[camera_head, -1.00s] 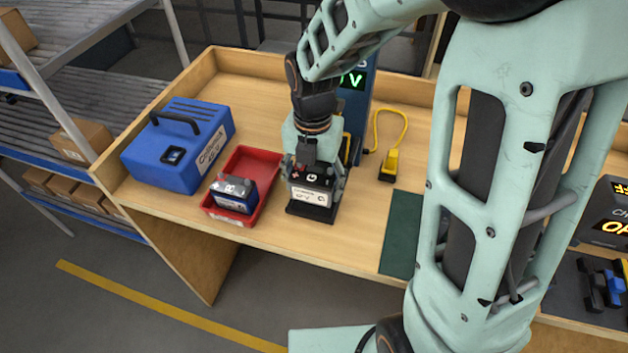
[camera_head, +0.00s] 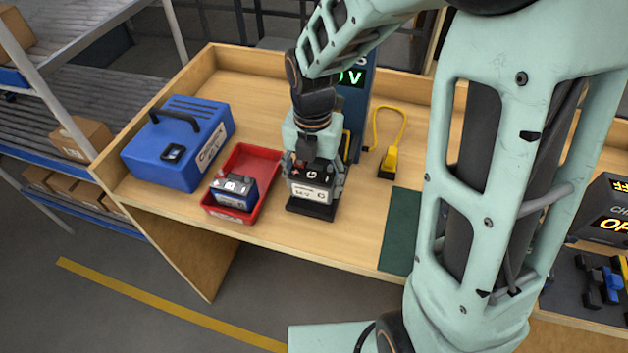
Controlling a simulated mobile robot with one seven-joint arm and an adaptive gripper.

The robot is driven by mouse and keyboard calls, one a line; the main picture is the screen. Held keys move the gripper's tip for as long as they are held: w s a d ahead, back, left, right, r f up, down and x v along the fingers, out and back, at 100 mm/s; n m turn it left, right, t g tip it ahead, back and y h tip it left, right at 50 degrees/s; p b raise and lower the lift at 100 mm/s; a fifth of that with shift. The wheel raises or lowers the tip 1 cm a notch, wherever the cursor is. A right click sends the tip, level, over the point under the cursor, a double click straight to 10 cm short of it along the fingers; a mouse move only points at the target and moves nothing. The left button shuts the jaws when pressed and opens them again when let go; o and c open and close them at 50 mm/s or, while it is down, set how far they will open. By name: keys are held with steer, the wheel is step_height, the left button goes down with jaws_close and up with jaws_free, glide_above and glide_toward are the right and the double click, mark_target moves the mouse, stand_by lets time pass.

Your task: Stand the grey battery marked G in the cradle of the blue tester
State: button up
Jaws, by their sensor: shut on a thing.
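The dark grey battery marked G (camera_head: 308,193), with a white label, is upright in my gripper (camera_head: 318,172). My gripper is shut on it from above, its fingers at the battery's sides. A flat black base (camera_head: 311,211), apparently the cradle, lies directly under the battery. I cannot tell whether the battery rests in it or hangs slightly above. The blue tester (camera_head: 356,105) stands behind my gripper, partly hidden by my arm, with a green display reading about 0 V.
A red tray (camera_head: 262,165) holding a blue battery (camera_head: 234,193) is close on the left. The bench's front edge is near.

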mark_target(315, 201)
steer(key=shift+s+d+f+g, duration=0.15)
steer(key=shift+s+f+g, duration=0.25)
steer(key=shift+s+f, duration=0.7)
steer(key=o, duration=1.4)
steer(key=shift+t, duration=0.4)
steer(key=r, duration=0.4)
steer(key=w+r, duration=0.1)
steer(key=r, duration=0.4)
steer(key=w+r, duration=0.1)
steer(key=r, duration=0.4)
steer(key=shift+r, duration=0.1)
